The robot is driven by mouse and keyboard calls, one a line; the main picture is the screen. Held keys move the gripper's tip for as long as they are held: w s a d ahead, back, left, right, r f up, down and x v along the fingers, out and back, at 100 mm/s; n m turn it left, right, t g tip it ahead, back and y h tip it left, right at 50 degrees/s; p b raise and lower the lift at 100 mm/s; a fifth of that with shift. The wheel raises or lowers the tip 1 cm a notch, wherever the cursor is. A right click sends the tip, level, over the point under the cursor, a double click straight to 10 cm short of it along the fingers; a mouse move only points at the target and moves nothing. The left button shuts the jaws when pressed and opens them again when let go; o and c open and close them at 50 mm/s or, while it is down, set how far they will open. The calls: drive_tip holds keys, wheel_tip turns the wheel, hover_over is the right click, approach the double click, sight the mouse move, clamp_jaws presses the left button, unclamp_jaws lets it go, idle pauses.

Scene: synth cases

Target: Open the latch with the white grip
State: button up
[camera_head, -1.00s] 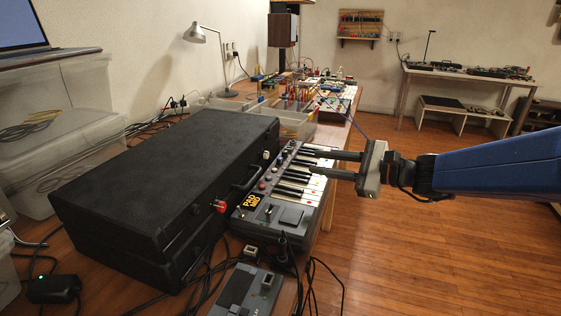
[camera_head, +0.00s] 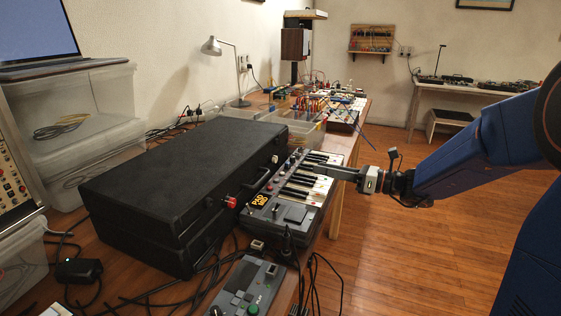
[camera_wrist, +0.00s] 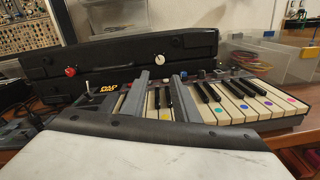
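The black case (camera_head: 170,180) lies closed on the bench, its front facing the keyboard. A latch with a white grip (camera_head: 275,159) sits toward the far end of that front; in the wrist view the white grip (camera_wrist: 160,59) is right of centre. A latch with a red grip (camera_head: 230,201) sits toward the near end, and the red grip (camera_wrist: 70,72) is left in the wrist view. My gripper (camera_head: 318,167) is over the keyboard, apart from the case. In the wrist view my gripper (camera_wrist: 159,76) is open and empty, the white grip beyond and between its fingertips.
A keyboard (camera_head: 290,192) with white and black keys stands in front of the case, under my fingers. A grey device (camera_head: 247,289) and loose cables lie nearer. Clear bins (camera_head: 305,132) stand beyond the case. The floor at right is free.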

sight(276, 159)
drive_tip(key=x, duration=1.5)
drive_tip(key=shift+s, duration=0.1)
clamp_jaws()
